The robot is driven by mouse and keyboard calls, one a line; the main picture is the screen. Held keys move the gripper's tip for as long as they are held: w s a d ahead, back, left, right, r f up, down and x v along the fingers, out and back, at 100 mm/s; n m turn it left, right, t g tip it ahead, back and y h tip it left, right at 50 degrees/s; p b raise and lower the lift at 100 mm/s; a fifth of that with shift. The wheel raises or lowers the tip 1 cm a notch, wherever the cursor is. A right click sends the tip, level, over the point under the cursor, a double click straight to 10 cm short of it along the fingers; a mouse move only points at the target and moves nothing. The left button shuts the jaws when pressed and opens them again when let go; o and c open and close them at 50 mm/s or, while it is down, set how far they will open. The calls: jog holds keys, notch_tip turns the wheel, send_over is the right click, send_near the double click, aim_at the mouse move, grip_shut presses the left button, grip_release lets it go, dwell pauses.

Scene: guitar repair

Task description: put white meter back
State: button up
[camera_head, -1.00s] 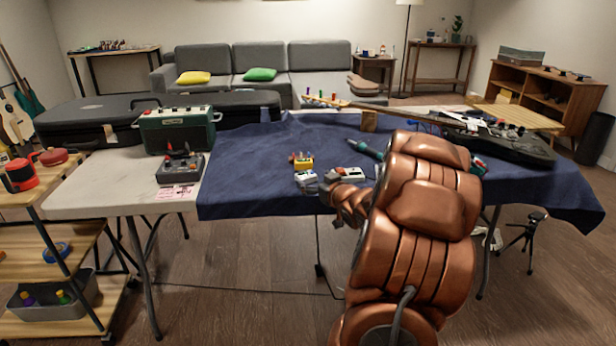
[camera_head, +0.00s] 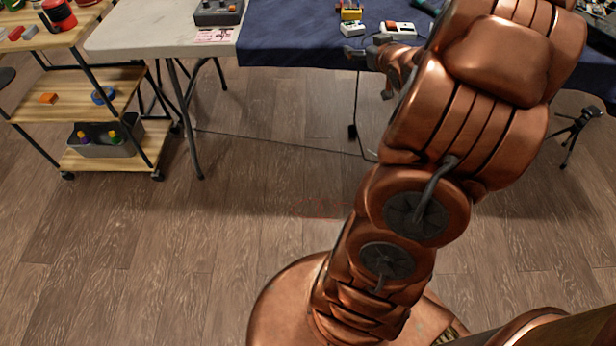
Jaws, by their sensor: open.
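Two small white devices sit near the front edge of the blue-covered table. The left one is a white box (camera_head: 353,28); the right one is a white device (camera_head: 398,28) with an orange-red part on its left. I cannot tell for sure which is the meter.
A yellow pedal (camera_head: 351,10) stands behind the white box. A dark pedal (camera_head: 218,12) and a pink paper (camera_head: 214,35) lie on the white table at left. A wooden shelf cart (camera_head: 90,85) holds a grey bin (camera_head: 104,143). A black tripod (camera_head: 577,128) stands at right. Floor in front is clear.

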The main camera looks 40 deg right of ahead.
jog(key=s+a+f+g, duration=0.2)
jog(key=s+a+g, duration=0.1)
jog(key=a, duration=0.4)
jog(key=s+a+f+g+y, duration=0.1)
jog(key=s+a+g, duration=0.15)
jog(key=a, duration=0.35)
jog(key=s+a+f+g, duration=0.2)
jog(key=a+g, duration=0.2)
jog(key=a, duration=0.3)
jog(key=s+a+r+n+g+y, duration=0.2)
jog(key=s+a+g, duration=0.4)
jog(key=s+a, duration=1.3)
jog(key=shift+s+n+y, duration=0.3)
jog(key=shift+s+y, duration=0.15)
jog(key=shift+y, duration=0.35)
jog(key=shift+g, duration=0.25)
notch_tip(320, 180, up, 25)
jog(key=s+p, duration=0.1)
jog(key=p, duration=2.2)
jog(key=shift+s+t+p, duration=0.15)
jog(key=shift+t+p, duration=0.2)
jog(key=shift+t, duration=0.05)
